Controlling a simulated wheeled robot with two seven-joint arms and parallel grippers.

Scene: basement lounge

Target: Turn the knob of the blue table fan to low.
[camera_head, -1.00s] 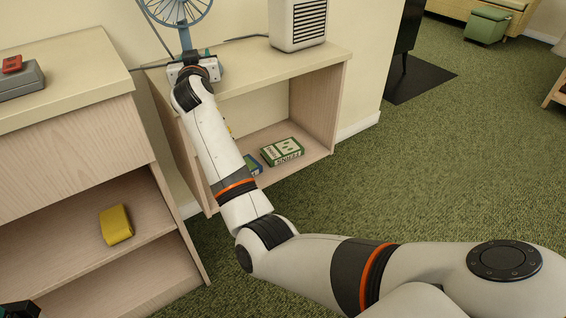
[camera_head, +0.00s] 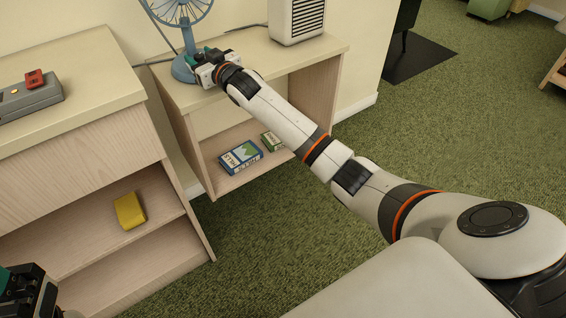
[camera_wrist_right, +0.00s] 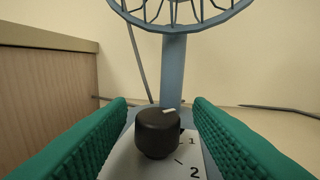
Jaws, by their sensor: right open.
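The blue table fan (camera_head: 187,36) stands on the light wooden shelf unit at the back. My right gripper (camera_head: 200,62) is at the front of its base. In the right wrist view, the fan's black knob (camera_wrist_right: 157,136) sits on a pale plate between my open green fingers (camera_wrist_right: 160,112), with a gap on both sides. The knob's white pointer mark points towards the fan post, slightly right. The printed 1 and 2 are to the right of the knob; other markings are hidden. My left gripper (camera_head: 28,290) is at the lower left edge, partly cut off.
A white slatted box (camera_head: 297,20) stands right of the fan on the same shelf unit (camera_head: 265,65). Two small boxes (camera_head: 240,157) lie on its lower shelf. A left cabinet (camera_head: 75,75) holds a grey device (camera_head: 28,98) and a yellow item (camera_head: 129,210). Green carpet is open to the right.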

